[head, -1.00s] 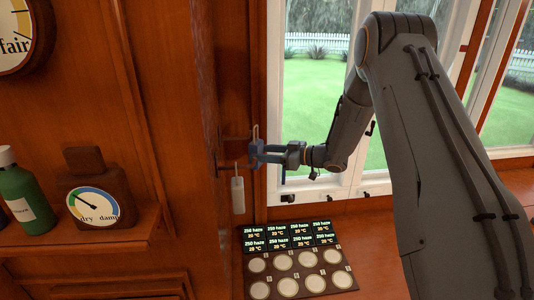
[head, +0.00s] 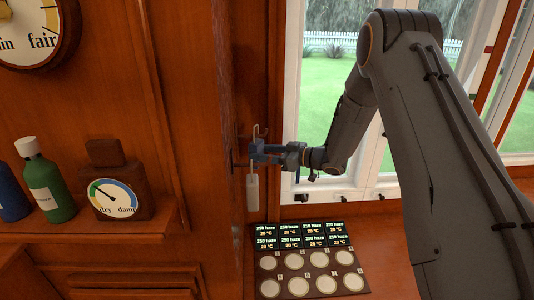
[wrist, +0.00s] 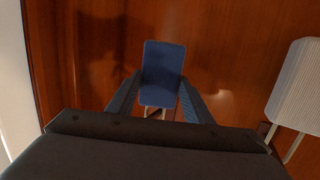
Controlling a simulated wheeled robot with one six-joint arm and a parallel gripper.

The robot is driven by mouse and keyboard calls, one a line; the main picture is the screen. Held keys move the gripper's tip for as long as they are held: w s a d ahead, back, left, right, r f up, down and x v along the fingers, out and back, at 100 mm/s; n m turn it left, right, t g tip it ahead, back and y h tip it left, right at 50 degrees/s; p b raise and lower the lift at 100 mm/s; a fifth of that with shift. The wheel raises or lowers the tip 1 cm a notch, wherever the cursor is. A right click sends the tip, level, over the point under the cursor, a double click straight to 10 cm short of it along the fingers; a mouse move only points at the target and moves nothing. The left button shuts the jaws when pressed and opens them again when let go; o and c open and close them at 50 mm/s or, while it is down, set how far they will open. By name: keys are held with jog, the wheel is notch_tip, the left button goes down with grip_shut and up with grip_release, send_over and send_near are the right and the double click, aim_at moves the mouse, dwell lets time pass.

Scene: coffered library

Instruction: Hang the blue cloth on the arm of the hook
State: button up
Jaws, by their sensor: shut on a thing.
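The blue cloth (wrist: 163,72) is a small flat blue piece between my gripper's two fingers in the wrist view, with a bit of pale metal wire at its near edge. In the head view my gripper (head: 268,151) is shut on it beside the wooden wall. The cloth (head: 257,148) shows there as a small blue patch, with a thin metal wire loop standing above it. A white cloth-like piece (head: 252,192) hangs just below the gripper. It shows ribbed at the right of the wrist view (wrist: 297,85), with wire at its lower edge. I cannot clearly make out the hook's arm.
A board of round pale pads and small displays (head: 308,262) lies on the wooden surface below. A shelf at left holds a green bottle (head: 46,185) and a dry/damp gauge (head: 113,195). The window (head: 325,100) is behind my arm.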

jog(key=shift+a+f+b, duration=0.5)
jog(key=shift+a+f, duration=0.25)
jog(key=shift+f, duration=0.1)
jog(key=shift+a+f, duration=0.1)
jog(key=shift+f, duration=0.3)
jog(key=o, duration=1.2)
jog(key=shift+b, duration=0.3)
